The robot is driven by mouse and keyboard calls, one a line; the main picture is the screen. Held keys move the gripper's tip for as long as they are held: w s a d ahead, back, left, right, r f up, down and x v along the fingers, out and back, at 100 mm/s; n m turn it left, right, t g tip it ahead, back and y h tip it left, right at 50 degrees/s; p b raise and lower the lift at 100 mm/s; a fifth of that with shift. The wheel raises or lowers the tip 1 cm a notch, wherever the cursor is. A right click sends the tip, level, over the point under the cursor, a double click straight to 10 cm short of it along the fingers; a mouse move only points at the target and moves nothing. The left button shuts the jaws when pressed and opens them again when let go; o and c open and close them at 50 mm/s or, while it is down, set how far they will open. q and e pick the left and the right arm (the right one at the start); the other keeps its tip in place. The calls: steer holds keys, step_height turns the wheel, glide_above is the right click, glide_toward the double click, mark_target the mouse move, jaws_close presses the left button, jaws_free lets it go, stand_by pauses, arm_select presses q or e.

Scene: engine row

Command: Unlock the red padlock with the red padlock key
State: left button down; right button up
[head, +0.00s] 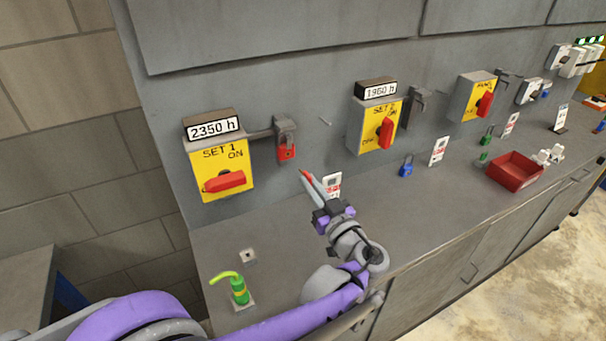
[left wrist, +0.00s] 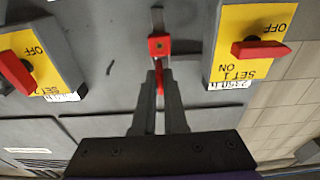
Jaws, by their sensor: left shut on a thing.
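The red padlock (head: 286,152) hangs upright from the grey hasp (head: 284,126) beside the SET 1 switch box. My left gripper (head: 310,184) is shut on the red padlock key (head: 305,174), just below and to the right of the padlock. In the left wrist view the padlock (left wrist: 159,45) appears straight ahead of the gripper (left wrist: 160,88), with the red key (left wrist: 159,80) between the fingers. Whether the key touches the padlock I cannot tell. My right gripper is not in view.
The SET 1 box (head: 222,165) with its red handle is left of the padlock, and the SET 2 box (head: 375,125) is to the right.

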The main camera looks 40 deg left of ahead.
arm_select(q)
steer(key=shift+a, duration=0.1)
steer(key=shift+r, duration=0.1)
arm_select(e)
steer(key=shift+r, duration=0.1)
arm_select(q)
steer(key=shift+w+a, duration=0.2)
steer(key=shift+a, duration=0.05)
stand_by(0.4)
